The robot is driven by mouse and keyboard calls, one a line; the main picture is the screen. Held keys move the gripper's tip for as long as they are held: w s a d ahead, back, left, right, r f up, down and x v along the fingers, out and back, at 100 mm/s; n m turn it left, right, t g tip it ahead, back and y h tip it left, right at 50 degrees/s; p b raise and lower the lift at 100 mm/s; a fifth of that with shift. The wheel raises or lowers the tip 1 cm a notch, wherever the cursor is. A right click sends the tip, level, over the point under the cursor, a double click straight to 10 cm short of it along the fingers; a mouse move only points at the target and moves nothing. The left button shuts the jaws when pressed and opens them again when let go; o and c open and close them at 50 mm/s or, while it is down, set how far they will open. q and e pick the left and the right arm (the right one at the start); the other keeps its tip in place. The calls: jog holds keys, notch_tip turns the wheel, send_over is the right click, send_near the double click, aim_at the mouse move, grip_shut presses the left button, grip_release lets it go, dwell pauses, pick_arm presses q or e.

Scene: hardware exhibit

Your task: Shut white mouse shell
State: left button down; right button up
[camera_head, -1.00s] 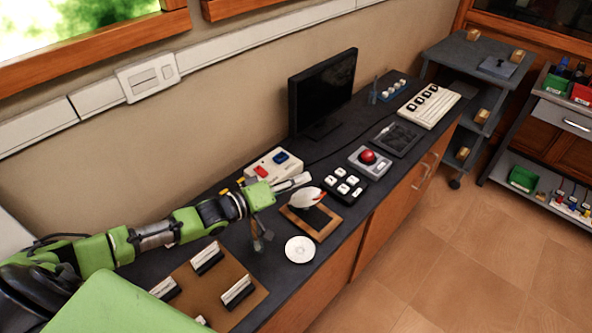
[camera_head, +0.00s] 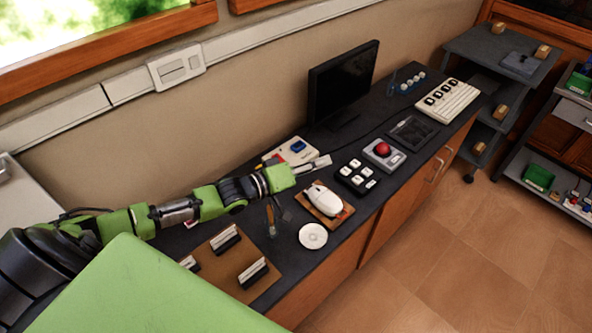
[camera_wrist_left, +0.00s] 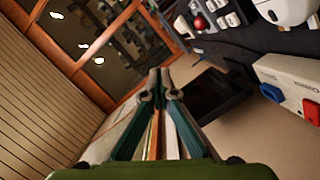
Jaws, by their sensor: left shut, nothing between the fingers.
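The white mouse (camera_head: 323,199) lies on a small wooden board (camera_head: 341,217) on the dark counter. Its shell looks down flat on its body, with no open gap visible from here. It also shows, cut off, at the top right of the left wrist view (camera_wrist_left: 287,8). My left gripper (camera_head: 322,163) is just behind the mouse, above the counter, apart from it in the picture. Its fingertips meet in the left wrist view (camera_wrist_left: 160,88), shut and empty. My right gripper is not in view.
A white box with red and blue switches (camera_head: 299,147) is close behind my left gripper. A black keypad (camera_head: 358,177) and a red trackball unit (camera_head: 383,153) stand right of the mouse. A white round dish (camera_head: 313,236) is in front. A monitor (camera_head: 343,83) stands behind.

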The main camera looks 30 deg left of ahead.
pick_arm(q)
jog(key=s+d+b+v, duration=0.1)
jog(key=d+v, duration=0.1)
jog(key=v, duration=0.7)
jog(key=shift+s+r, duration=0.2)
jog(key=shift+a, duration=0.1)
